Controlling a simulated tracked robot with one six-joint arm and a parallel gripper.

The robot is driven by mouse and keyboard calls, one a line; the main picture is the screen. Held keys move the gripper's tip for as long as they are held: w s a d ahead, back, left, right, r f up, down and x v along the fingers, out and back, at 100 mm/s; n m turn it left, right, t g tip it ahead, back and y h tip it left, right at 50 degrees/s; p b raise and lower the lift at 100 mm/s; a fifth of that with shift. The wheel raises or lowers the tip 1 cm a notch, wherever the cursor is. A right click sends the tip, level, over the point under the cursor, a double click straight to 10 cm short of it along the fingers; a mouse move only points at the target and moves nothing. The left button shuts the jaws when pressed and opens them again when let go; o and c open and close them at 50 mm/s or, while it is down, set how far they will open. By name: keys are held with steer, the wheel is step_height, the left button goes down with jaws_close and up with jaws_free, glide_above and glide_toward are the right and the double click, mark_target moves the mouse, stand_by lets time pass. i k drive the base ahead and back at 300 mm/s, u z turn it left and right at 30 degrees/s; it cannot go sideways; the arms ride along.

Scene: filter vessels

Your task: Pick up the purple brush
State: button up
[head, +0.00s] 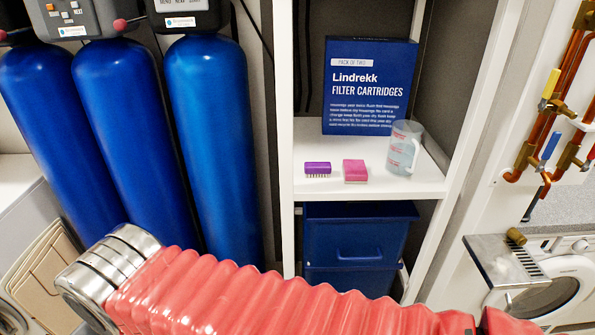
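The purple brush (317,168) lies on the white shelf (372,190), bristles down, near the shelf's left side. Its pale bristles show along the front edge. A pink block, perhaps a sponge (354,170), sits just to its right with a small gap. My arm, in a red ribbed sleeve with a silver metal joint, crosses the bottom of the head view, below the shelf. My gripper is not in view. Nothing covers the brush.
A clear measuring jug (404,147) stands right of the pink block. A blue filter cartridge box (366,86) stands behind. Blue bins (358,244) sit below the shelf. Tall blue vessels (212,130) stand left. Copper pipes (560,90) and a washing machine (540,295) are right.

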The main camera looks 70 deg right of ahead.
mark_target(312, 170)
steer(key=u, duration=0.15)
steer(key=k, duration=1.45)
steer(key=z, duration=0.7)
steer(key=i, duration=1.1)
steer(key=z, duration=0.05)
